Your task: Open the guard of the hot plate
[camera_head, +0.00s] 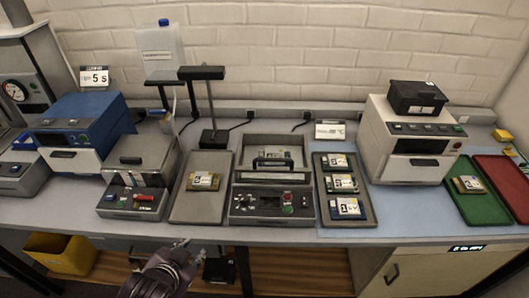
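The grey device in the middle of the bench looks like the hot plate (240,206). Its front panel has knobs, a green button and a red button. A guard with a dark handle (272,163) sits over its top and looks down. A circuit board (285,154) shows behind the handle. My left gripper (192,251) is at the bottom, in front of the bench edge, apart from the hot plate and to its lower left. Its fingertips look apart, with nothing between them. My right gripper is not in view.
Trays with boards flank the hot plate, a left tray (184,215) and a right tray (367,212). A lidded grey device (120,205) and a blue device (85,115) stand left. A white device (385,155) stands right. A black stand (213,105) rises behind. A yellow bin (65,258) is below.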

